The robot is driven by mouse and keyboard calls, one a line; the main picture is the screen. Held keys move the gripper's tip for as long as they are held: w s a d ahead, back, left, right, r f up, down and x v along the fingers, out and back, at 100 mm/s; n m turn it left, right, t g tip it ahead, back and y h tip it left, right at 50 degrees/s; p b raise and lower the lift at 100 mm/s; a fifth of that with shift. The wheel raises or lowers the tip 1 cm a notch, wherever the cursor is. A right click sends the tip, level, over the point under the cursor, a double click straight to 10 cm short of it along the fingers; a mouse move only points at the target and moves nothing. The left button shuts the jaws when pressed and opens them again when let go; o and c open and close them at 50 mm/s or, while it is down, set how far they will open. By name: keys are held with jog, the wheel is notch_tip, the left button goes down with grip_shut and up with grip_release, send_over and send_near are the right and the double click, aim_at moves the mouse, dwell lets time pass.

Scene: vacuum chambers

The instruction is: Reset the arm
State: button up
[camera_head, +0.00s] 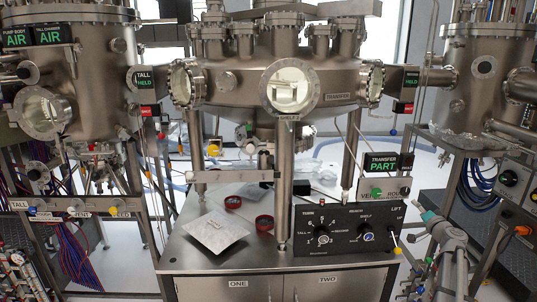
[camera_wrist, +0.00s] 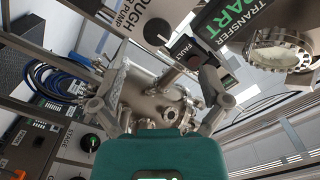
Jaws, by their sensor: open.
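My arm (camera_head: 452,245), grey with teal caps, shows at the lower right in the head view, beside the right side of the black control panel. It is folded up close there, and its gripper end is too small to make out. In the wrist view my gripper (camera_wrist: 167,88) rises from its teal body with two grey fingers spread wide apart. Nothing is between the fingers. Behind them is a metal chamber with flanged ports (camera_wrist: 165,100), apart from the fingers as far as I can tell.
A steel bench (camera_head: 190,258) carries a foil sheet (camera_head: 213,232), red rings (camera_head: 264,222) and a control panel (camera_head: 340,240) with knobs and a lift lever. The transfer chamber (camera_head: 240,75) stands above, between the tall chamber (camera_head: 90,85) and a right chamber (camera_head: 478,85). Blue cables (camera_head: 480,190) hang at right.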

jog(key=s+a+f+n+g+y, duration=0.1)
jog(key=a+f+n+g+y, duration=0.2)
jog(key=a, duration=0.7)
jog(key=s+a+f+n+g+y, duration=0.1)
jog(key=s+a+f+n+g, duration=0.2)
jog(key=a, duration=0.8)
jog(key=a+f+n+g+y, duration=0.25)
jog(key=a+f, duration=0.25)
jog(key=a, duration=0.5)
jog(key=s+a+f+n+g+h, duration=0.1)
jog(key=s+a+f+g, duration=0.2)
jog(key=s+a, duration=0.2)
jog(key=s+a+f+g+h, duration=0.1)
jog(key=s+a+f+g, duration=0.15)
jog(key=s+a, duration=0.25)
jog(key=s+a+f+g+h, duration=0.2)
jog(key=s+a+g+h, duration=0.2)
jog(key=s, duration=0.5)
notch_tip(320, 180, up, 14)
jog(key=p, duration=1.3)
jog(key=shift+d+n+p, duration=0.3)
jog(key=shift+n, duration=0.05)
